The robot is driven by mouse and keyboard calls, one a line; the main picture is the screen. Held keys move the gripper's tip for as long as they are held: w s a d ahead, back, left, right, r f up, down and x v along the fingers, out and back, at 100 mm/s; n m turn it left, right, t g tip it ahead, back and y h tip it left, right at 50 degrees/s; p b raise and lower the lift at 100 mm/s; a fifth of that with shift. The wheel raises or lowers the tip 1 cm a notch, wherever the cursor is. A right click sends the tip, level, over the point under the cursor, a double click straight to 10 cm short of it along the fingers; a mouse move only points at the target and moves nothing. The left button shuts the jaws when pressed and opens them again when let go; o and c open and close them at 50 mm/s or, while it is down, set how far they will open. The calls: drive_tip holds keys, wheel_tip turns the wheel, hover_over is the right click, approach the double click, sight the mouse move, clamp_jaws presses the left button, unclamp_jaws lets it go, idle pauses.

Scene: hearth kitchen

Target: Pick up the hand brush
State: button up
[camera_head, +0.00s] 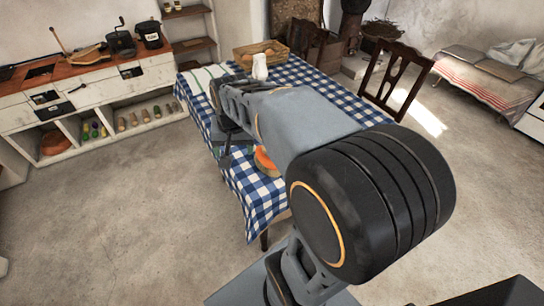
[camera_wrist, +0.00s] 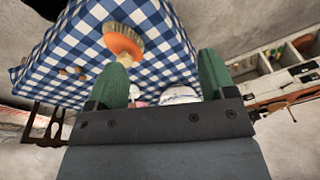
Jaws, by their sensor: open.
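The hand brush, with an orange body and pale tan bristles, lies on the blue-and-white checked tablecloth. It shows in the wrist view (camera_wrist: 122,42), up and left of the space between my fingers, and partly behind my arm in the head view (camera_head: 265,161). My gripper (camera_wrist: 162,62) has two green fingers set wide apart with nothing held between them. In the head view my gripper (camera_head: 230,150) hangs over the table's near left side, a little left of the brush and apart from it.
The checked table (camera_head: 253,203) stands mid-room. A basket (camera_head: 245,60) and a white jug (camera_head: 260,68) stand at its far end. A dark chair (camera_head: 396,78) is at its right. A counter with shelves (camera_head: 90,95) lines the left wall. The left floor is clear.

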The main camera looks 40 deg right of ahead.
drive_tip(key=w+d+f+m+g, duration=0.1)
drive_tip(key=w+d+m, duration=0.4)
drive_tip(key=d, duration=0.2)
drive_tip(key=m+g+y, duration=0.1)
drive_tip(key=m, duration=0.6)
hover_over(261, 159)
drive_tip(key=d, duration=0.4)
wheel_tip(261, 159, down, 13)
drive_tip(key=shift+a+r+p, duration=0.1)
drive_tip(key=shift+p, duration=0.25)
drive_tip(key=shift+n, duration=0.3)
drive_tip(key=shift+s+a+f+p, duration=0.1)
drive_tip(key=shift+a+f+p, duration=0.15)
drive_tip(key=shift+f, duration=1.3)
drive_tip(key=shift+a+f+p, duration=0.1)
drive_tip(key=shift+f+p, duration=0.1)
drive_tip(key=shift+f, duration=1.3)
drive_tip(key=c, duration=1.3)
